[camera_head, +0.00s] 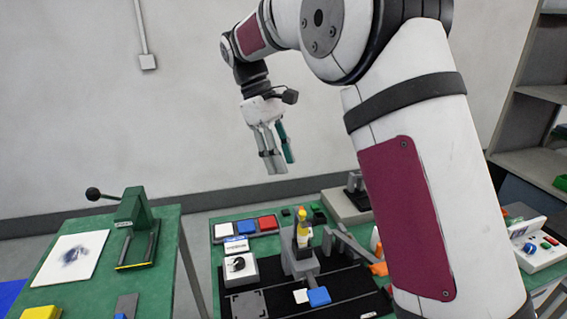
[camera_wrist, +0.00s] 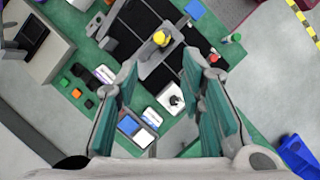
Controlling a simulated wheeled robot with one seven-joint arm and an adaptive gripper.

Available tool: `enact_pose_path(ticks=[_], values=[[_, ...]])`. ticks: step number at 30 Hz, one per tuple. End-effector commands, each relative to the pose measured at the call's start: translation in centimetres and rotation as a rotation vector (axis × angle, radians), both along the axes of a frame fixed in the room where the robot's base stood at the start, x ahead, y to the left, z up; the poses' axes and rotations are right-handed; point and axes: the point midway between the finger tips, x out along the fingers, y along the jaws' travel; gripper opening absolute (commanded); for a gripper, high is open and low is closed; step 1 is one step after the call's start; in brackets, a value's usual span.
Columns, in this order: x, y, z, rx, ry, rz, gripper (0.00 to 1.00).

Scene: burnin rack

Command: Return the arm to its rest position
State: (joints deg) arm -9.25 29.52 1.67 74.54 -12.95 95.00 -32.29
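My gripper (camera_head: 278,162) hangs from my raised arm in the head view, fingers pointing down, in the air above and behind the green bench. In the wrist view my gripper (camera_wrist: 161,66) has its two teal-padded fingers spread wide apart, with nothing between them. It is open and empty. In the wrist view the bench lies well below the fingers. My upper arm hides part of the bench's right side in the head view.
The green bench (camera_head: 228,213) holds a grey fixture with a yellow top (camera_head: 302,225), a white box with a black knob (camera_head: 238,266) and coloured trays (camera_head: 245,227). A lever press (camera_head: 137,230) stands on the left table. Shelves (camera_head: 528,120) stand at right.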

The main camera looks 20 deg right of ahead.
Motion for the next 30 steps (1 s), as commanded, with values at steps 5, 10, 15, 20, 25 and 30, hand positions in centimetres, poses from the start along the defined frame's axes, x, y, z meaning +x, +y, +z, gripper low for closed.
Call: enact_pose_path(ticks=[5,10,15,20,25,30], values=[[0.0,0.0,0.0,0.0,0.0,0.0,0.36],[-1.3,-0.5,1.4,0.01,-0.047,-0.031,0.36],[-5.2,-1.6,4.1,0.041,-0.169,-0.118,0.36],[-9.6,-2.5,5.9,0.081,-0.293,-0.218,0.36],[-14.4,-3.3,6.6,0.127,-0.424,-0.331,0.36],[-19.2,-3.8,6.3,0.182,-0.552,-0.449,0.36]])
